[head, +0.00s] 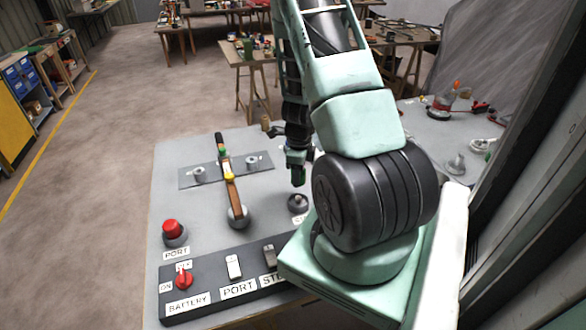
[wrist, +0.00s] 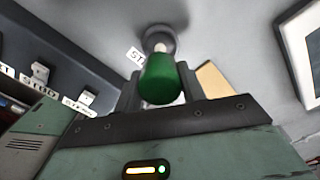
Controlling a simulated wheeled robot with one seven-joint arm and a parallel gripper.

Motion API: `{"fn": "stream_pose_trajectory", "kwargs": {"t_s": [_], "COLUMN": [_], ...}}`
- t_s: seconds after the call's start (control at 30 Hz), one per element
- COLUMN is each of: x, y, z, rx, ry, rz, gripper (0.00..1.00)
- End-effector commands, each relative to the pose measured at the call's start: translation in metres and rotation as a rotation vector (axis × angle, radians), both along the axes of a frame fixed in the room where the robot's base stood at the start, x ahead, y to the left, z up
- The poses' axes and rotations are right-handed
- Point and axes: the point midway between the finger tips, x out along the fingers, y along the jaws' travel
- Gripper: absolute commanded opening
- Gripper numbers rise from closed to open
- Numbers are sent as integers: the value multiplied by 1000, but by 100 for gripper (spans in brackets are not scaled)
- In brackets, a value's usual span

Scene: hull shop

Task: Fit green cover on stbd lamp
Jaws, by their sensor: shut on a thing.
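The green cover (wrist: 163,82) is held between the fingers of my gripper (head: 298,168). In the head view only a little of the green cover (head: 299,178) shows at the fingertips. The stbd lamp (head: 298,202) is a round dark base on the grey bench top, just below the gripper. In the wrist view the lamp (wrist: 159,36) lies just beyond the cover, with a pale bulb (wrist: 160,47) showing above the cover's edge. The cover looks apart from the base, but its exact gap to the bulb cannot be told. A partly hidden "ST" label (wrist: 135,57) is beside the lamp.
The port lamp (head: 173,231) wears a red cover at the left. A switch panel (head: 209,302) with a red battery knob (head: 184,279) runs along the front edge.

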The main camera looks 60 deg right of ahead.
Motion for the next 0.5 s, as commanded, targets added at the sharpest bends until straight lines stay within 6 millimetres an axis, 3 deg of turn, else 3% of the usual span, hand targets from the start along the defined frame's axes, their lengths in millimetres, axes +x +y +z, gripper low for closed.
{"fn": "stream_pose_trajectory", "kwargs": {"t_s": [0.5], "x": [0], "y": [0], "z": [-39], "rx": [0], "ry": [0], "rz": [0], "gripper": [19]}}
